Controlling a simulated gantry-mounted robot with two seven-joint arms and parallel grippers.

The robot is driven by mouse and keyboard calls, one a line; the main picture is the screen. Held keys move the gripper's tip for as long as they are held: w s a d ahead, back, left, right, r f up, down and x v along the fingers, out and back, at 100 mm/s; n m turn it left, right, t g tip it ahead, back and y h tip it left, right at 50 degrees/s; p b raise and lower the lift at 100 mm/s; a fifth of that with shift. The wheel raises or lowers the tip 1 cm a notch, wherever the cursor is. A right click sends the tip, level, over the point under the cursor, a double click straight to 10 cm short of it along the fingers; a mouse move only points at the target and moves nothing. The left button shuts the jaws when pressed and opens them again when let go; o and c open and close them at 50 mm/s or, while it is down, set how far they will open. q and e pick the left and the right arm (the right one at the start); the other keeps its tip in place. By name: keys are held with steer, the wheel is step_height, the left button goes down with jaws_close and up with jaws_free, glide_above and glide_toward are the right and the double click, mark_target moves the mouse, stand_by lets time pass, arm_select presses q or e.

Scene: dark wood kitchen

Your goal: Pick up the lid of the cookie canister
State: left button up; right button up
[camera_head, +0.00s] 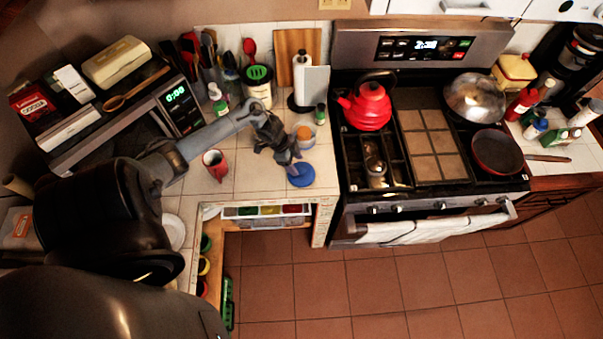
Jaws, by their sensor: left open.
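A round blue lid (300,176) lies near the front edge of the tiled counter (240,180), left of the stove. A small canister (305,136) with a tan top or contents stands behind it, next to my gripper; it looks like the cookie canister, but I cannot tell for sure. My left gripper (289,161) reaches in from the left and points down at the lid's back left edge. Its jaws are open and hold nothing visible. I cannot tell whether the fingertips touch the lid. My right gripper is not in view.
A paper towel holder (309,84) and a small green bottle (320,113) stand behind. The stove (435,190) with a red kettle (367,106) is to the right. The counter drops off just in front of the lid.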

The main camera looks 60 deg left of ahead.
mark_target(300, 170)
arm_select(q)
steer(key=shift+x, duration=2.45)
steer(key=shift+a+f, duration=0.1)
steer(key=shift+a, duration=0.05)
steer(key=c, duration=1.1)
